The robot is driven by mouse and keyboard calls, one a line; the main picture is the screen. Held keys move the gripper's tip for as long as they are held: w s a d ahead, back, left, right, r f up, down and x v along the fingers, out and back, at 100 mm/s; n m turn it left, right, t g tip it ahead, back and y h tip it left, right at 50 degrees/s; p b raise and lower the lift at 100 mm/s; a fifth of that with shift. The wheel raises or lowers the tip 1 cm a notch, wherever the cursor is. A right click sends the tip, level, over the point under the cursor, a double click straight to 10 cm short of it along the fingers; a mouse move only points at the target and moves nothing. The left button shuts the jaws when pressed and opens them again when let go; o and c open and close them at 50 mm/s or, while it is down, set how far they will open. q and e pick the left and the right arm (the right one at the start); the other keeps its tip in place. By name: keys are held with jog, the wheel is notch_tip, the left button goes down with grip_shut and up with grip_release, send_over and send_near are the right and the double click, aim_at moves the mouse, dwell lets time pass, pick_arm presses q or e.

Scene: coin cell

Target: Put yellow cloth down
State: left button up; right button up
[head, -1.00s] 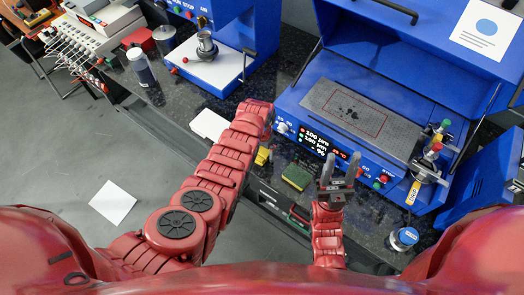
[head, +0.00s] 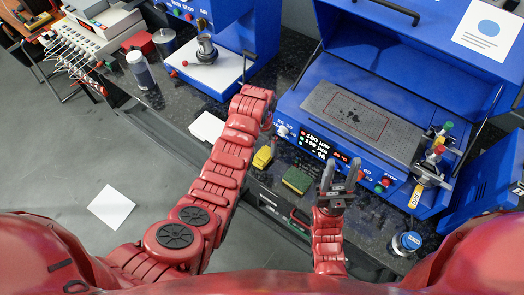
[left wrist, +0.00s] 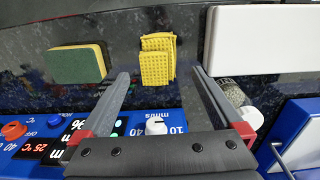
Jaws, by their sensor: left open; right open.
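The folded yellow cloth (head: 262,158) lies on the dark speckled counter, in front of the blue machine and left of the sponge. It also shows at the top middle of the left wrist view (left wrist: 156,62), textured and folded in layers. My left gripper (left wrist: 161,73) is open, its two fingers apart on either side of the cloth's near end in that picture, with nothing visibly gripped. In the head view its fingers are mostly hidden by my left arm. My right gripper (head: 342,166) is open and empty, pointing up in front of the blue machine.
A green and yellow sponge (head: 297,180) lies right of the cloth. A white flat item (head: 207,127) lies left of my left arm. The blue machine (head: 300,118) with knobs and a display stands behind. A dark bottle (head: 140,70) is at the back left.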

aim_at(262, 155)
pick_arm(q)
notch_tip(262, 155, up, 5)
jog(key=shift+r+p, duration=0.1)
jog(key=shift+p, duration=0.3)
dwell(0.4)
